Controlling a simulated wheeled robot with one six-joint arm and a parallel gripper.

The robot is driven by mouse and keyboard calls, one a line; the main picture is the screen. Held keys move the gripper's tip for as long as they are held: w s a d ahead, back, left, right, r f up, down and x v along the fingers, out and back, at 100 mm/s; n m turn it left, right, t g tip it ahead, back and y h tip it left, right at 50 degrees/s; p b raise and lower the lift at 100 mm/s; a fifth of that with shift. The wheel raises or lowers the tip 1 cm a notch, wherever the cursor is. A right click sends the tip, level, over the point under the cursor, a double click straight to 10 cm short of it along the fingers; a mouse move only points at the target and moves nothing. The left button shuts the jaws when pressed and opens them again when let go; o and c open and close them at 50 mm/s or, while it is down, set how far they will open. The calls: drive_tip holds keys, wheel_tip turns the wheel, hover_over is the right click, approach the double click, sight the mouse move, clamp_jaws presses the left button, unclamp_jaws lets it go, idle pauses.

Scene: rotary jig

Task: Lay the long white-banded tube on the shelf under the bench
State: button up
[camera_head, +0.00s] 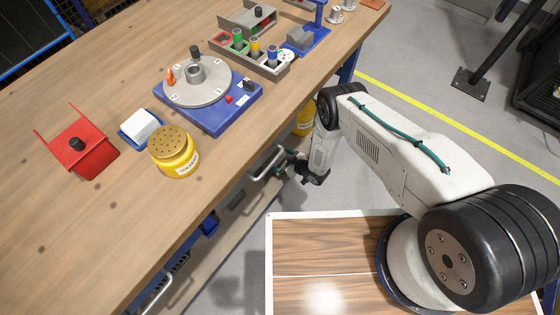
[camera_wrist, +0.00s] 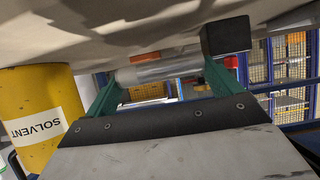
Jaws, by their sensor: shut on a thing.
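My gripper (camera_wrist: 160,88) has two green fingers, set apart, with a pale grey-white cylinder, seemingly the long white-banded tube (camera_wrist: 155,71), between their tips. An orange patch shows just above it. Its full length and ends are hard to make out. In the head view my gripper (camera_head: 287,158) is low beside the front of the bench (camera_head: 100,215), near a metal handle, and the tube cannot be made out there. The shelf under the bench is mostly hidden by the benchtop in the head view. A pale, shadowed surface (camera_wrist: 90,35) fills the top of the wrist view.
A yellow solvent container (camera_wrist: 35,110) stands close at the left in the wrist view. A metal handle (camera_head: 268,163) juts from the bench front. A black block (camera_wrist: 226,37) is close to the right finger. A blue turntable jig (camera_head: 210,95) and a yellow pot (camera_head: 173,152) are on the bench.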

sight(280, 164)
drive_tip(key=shift+w+a, duration=0.25)
drive_tip(key=shift+w, duration=0.45)
drive_tip(key=shift+w+f, duration=0.1)
drive_tip(key=shift+f, duration=1.75)
drive_tip(key=o, duration=0.8)
drive_tip(key=shift+o, duration=0.2)
drive_tip(key=v, duration=1.2)
drive_tip(key=shift+a, duration=0.1)
